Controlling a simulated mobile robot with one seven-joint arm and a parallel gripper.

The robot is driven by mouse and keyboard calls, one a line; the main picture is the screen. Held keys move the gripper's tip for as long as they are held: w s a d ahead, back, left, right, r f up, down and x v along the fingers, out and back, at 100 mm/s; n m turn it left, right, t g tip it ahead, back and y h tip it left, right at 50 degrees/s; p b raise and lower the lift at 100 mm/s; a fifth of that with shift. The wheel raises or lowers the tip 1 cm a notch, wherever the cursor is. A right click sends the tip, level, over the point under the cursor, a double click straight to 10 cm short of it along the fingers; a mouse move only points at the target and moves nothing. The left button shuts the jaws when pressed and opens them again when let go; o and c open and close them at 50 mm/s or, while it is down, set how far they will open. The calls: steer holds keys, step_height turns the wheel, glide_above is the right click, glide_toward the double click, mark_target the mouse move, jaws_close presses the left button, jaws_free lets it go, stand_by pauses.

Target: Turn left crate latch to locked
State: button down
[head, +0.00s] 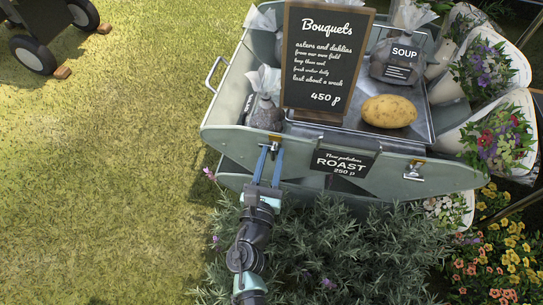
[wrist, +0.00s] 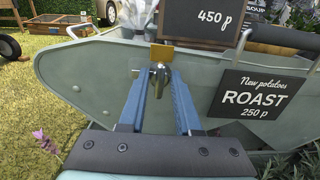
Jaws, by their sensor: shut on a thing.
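The left crate latch (head: 275,138) is a small brass fitting on the front wall of the grey-green crate (head: 228,138). In the wrist view the latch (wrist: 159,70) has a yellowish plate at the rim and a darker knob or lever hanging below it. My gripper (head: 271,152) reaches up to it from below with two blue fingers. In the wrist view the fingers of my gripper (wrist: 160,90) stand on either side of the lever and are shut on it. The lever points roughly downward; its lower end is partly hidden between the fingers.
A "ROAST" sign (head: 343,162) hangs between the latches. A "Bouquets" board (head: 326,60), a potato (head: 389,111) and wrapped bags are above. Leafy plants (head: 320,245) fill the space below; open grass lies left.

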steer(key=shift+f+m, duration=0.1)
steer(key=shift+m, duration=0.2)
steer(key=m+b, duration=0.2)
steer(key=shift+d+f+m, duration=0.1)
steer(key=shift+m, duration=0.2)
steer(key=m+b, duration=0.3)
steer(key=m, duration=0.2)
steer(key=shift+m, duration=0.3)
steer(key=m+b, duration=0.1)
steer(key=m, duration=0.1)
steer(key=m+b, duration=0.2)
steer(key=m, duration=0.1)
steer(key=shift+s+d+f, duration=0.1)
steer(key=shift+d+f, duration=0.05)
steer(key=shift+m+b, duration=1.05)
steer(key=shift+m, duration=0.95)
steer(key=c, duration=0.6)
jaws_free()
